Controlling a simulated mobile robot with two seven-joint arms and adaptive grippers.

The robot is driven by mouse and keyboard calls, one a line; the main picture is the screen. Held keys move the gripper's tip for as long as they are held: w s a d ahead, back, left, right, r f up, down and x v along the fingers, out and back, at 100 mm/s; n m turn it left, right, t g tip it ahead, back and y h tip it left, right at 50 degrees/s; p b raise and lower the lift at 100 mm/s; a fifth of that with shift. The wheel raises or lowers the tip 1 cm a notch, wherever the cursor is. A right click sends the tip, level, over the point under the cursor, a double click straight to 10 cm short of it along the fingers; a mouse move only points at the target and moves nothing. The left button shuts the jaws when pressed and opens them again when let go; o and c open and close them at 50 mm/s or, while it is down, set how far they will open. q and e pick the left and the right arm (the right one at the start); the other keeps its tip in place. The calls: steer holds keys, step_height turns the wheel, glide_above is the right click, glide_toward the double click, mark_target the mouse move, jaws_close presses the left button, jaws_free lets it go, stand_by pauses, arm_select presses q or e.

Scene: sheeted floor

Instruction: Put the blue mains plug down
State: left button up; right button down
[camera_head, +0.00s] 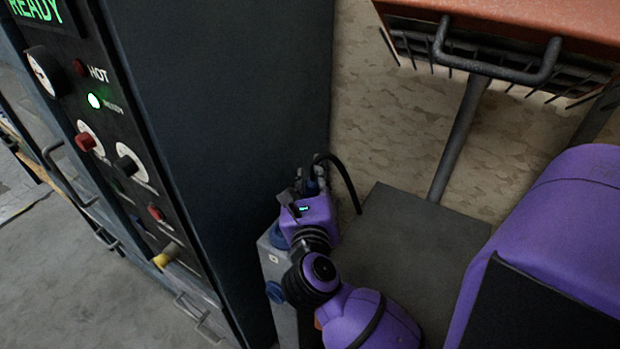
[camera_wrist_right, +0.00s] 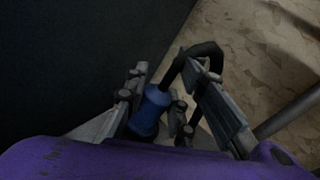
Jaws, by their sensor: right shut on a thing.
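The blue mains plug (camera_wrist_right: 150,108) sits between the fingers of my right gripper (camera_wrist_right: 172,110) in the right wrist view. A black cable (camera_wrist_right: 196,52) loops up from it and bends over. In the head view my right gripper (camera_head: 311,182) is shut on the plug (camera_head: 312,186), which is mostly hidden by the fingers and the purple wrist. The cable (camera_head: 345,180) arcs to the right and hangs down there. My left gripper does not show in either view.
A dark cabinet (camera_head: 235,110) with a control panel (camera_head: 110,130) stands close on the left. A grey box (camera_head: 272,262) with blue sockets stands below my right wrist. A flat grey plate (camera_head: 410,255) lies to the right. An orange unit with a handle (camera_head: 500,65) is at upper right.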

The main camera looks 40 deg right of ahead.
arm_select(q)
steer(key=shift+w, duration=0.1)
arm_select(e)
steer(key=shift+r, duration=0.1)
steer(key=shift+f, duration=0.25)
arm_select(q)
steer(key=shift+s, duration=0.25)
arm_select(e)
steer(key=c, duration=1.5)
jaws_free()
steer(key=shift+r, duration=0.15)
steer(key=shift+s+a, duration=0.1)
steer(key=shift+s, duration=0.05)
arm_select(q)
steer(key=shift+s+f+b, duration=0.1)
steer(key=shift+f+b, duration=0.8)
steer(key=shift+b, duration=0.15)
arm_select(e)
steer(key=shift+v, duration=5.8)
